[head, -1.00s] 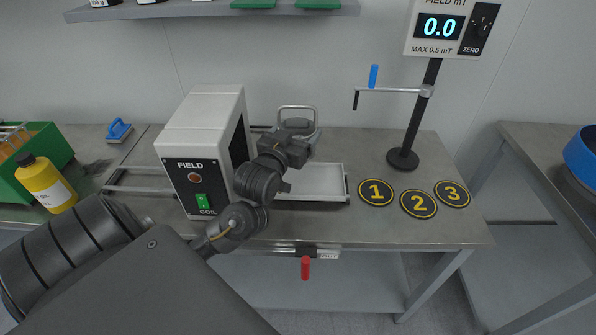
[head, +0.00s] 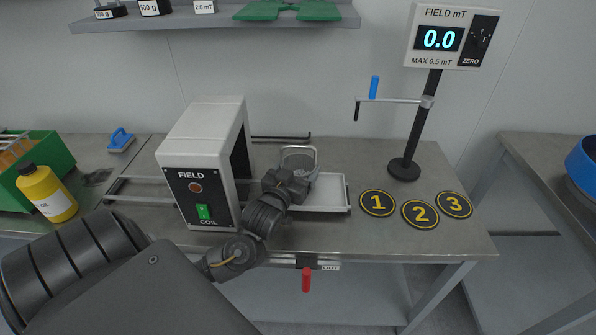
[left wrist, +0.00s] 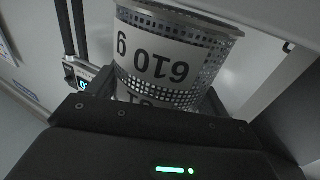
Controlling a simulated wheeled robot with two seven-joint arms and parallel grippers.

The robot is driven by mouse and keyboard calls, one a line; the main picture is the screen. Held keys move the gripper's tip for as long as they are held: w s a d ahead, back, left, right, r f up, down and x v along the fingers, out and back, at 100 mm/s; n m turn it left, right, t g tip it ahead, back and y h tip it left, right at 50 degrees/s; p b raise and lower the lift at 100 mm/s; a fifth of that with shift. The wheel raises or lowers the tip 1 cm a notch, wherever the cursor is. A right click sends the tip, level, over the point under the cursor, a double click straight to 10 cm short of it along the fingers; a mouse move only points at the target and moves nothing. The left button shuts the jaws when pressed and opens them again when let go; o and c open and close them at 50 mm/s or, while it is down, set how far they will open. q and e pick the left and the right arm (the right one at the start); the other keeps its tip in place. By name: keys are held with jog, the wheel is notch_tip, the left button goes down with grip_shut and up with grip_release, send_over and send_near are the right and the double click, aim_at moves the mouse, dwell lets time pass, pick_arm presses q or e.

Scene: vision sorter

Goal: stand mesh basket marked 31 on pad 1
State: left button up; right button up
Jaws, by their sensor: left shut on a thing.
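My left gripper (head: 293,182) is shut on a grey metal mesh basket (left wrist: 170,55), mostly hidden behind the gripper in the head view. Its raised handle (head: 314,151) shows above the gripper there. The basket is over or in the white sliding tray (head: 335,194); I cannot tell whether it touches it. In the left wrist view a white label on the basket appears upside down and seems to read 610 g; no 31 can be made out. Pad 1 (head: 377,202) is a bare black disc with a yellow rim, right of the tray. My right gripper is not in view.
The FIELD coil box (head: 203,165) stands left of the tray. Pad 2 (head: 419,214) and pad 3 (head: 454,205) are bare. The meter stand (head: 404,168) with its crank arm rises behind the pads. A yellow bottle (head: 46,193) stands at the left.

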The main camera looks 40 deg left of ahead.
pick_arm(q)
jog(key=shift+f, duration=0.6)
jog(key=o, duration=1.6)
jog(key=shift+f, duration=0.1)
jog(key=shift+c, duration=0.2)
